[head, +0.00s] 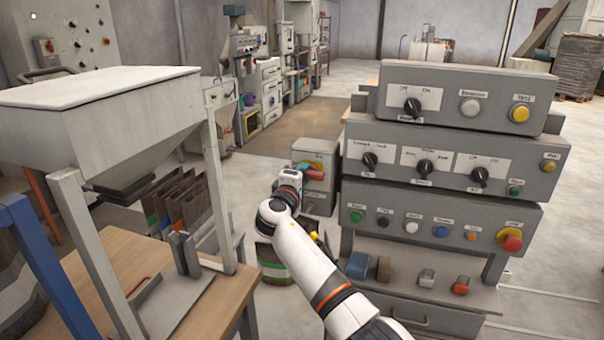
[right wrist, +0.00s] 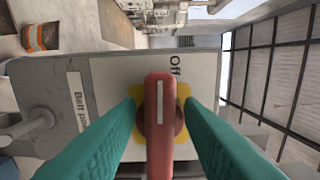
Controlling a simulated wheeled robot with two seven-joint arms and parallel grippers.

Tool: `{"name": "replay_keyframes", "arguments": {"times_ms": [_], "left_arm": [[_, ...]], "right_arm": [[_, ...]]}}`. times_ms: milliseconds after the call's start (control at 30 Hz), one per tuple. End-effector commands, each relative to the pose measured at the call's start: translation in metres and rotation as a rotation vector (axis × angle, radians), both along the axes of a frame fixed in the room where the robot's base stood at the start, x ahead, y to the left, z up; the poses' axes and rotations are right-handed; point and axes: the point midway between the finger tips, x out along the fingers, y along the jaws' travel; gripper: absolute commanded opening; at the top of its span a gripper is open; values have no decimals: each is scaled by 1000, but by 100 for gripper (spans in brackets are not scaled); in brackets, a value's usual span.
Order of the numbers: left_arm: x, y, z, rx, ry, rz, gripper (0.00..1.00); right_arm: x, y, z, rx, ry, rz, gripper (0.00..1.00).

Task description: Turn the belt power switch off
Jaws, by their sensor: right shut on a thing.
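The belt power switch is a grey box (head: 328,152) with a red rotary handle (head: 313,174) on a yellow plate, left of the stacked control panels. In the right wrist view the red handle (right wrist: 159,125) runs up and down the picture between my teal fingers. An "Off" label (right wrist: 174,66) shows near the handle's upper end, and a partly covered "Belt pow…" label (right wrist: 78,100) shows at left. My right gripper (head: 303,169) is shut on the handle; its fingers flank it. My left gripper is in neither view.
Stacked grey control panels (head: 455,150) with knobs and buttons stand close right of my right arm. A hopper (head: 100,95) on a frame and a wooden table (head: 120,255) stand at left. A striped bucket (head: 274,264) is on the floor below my wrist.

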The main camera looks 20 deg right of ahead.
Motion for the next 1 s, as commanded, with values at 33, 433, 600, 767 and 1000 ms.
{"name": "replay_keyframes", "arguments": {"times_ms": [33,433,600,767,1000], "left_arm": [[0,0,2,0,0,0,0],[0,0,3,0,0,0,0],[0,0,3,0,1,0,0],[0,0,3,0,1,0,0],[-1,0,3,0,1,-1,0]], "right_arm": [[0,0,-2,-12,13,0,11],[0,0,-4,-47,36,0,11],[0,0,-4,-45,37,-1,11],[0,0,-4,-45,35,0,40],[-1,1,-2,-44,32,0,40]]}}
